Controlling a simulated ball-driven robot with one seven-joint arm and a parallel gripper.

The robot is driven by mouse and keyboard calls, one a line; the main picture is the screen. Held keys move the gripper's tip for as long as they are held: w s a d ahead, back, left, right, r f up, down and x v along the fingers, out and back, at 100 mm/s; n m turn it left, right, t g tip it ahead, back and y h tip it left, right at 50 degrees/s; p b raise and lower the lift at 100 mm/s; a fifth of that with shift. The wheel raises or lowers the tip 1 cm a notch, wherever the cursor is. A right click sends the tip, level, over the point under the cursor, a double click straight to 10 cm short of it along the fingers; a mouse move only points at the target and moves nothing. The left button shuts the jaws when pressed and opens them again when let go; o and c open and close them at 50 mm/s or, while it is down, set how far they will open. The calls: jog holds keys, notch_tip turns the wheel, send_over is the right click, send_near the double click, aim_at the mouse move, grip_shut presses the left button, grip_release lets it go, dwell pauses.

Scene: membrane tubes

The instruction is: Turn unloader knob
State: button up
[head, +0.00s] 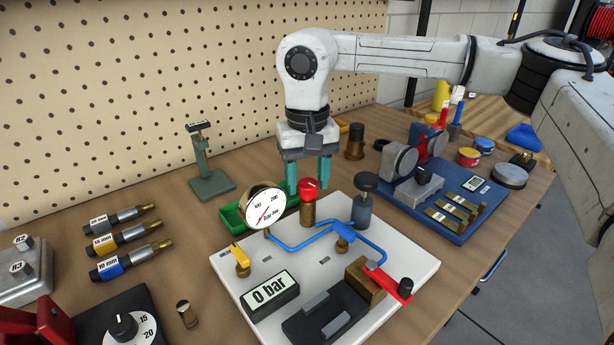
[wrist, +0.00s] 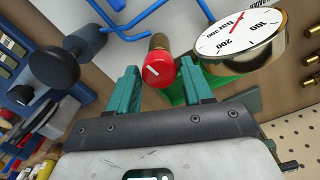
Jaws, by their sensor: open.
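A red knob (head: 309,186) with a white line stands upright on a brass stem at the back edge of the white test board (head: 415,262). I take it as the unloader knob. My gripper (head: 308,180) points down with its green fingers apart, just behind or around the knob. In the wrist view the red knob (wrist: 158,69) shows in the gap between the two fingertips (wrist: 160,75), with space on both sides. I see no finger touching it. The gauge (head: 265,207) beside it has a red needle, and the display (head: 269,292) reads 0 bar.
A black-topped grey post (head: 364,198) stands right of the knob, and a green tray (head: 232,217) lies behind the gauge. Blue pipe (head: 300,246) and a red lever (head: 390,284) are on the board. A blue fixture board (head: 460,220) stands right.

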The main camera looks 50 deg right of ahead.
aim_at(307, 182)
notch_tip(307, 182, up, 11)
jog(key=shift+f+p, duration=0.15)
jog(key=shift+p, duration=0.2)
dwell(0.6)
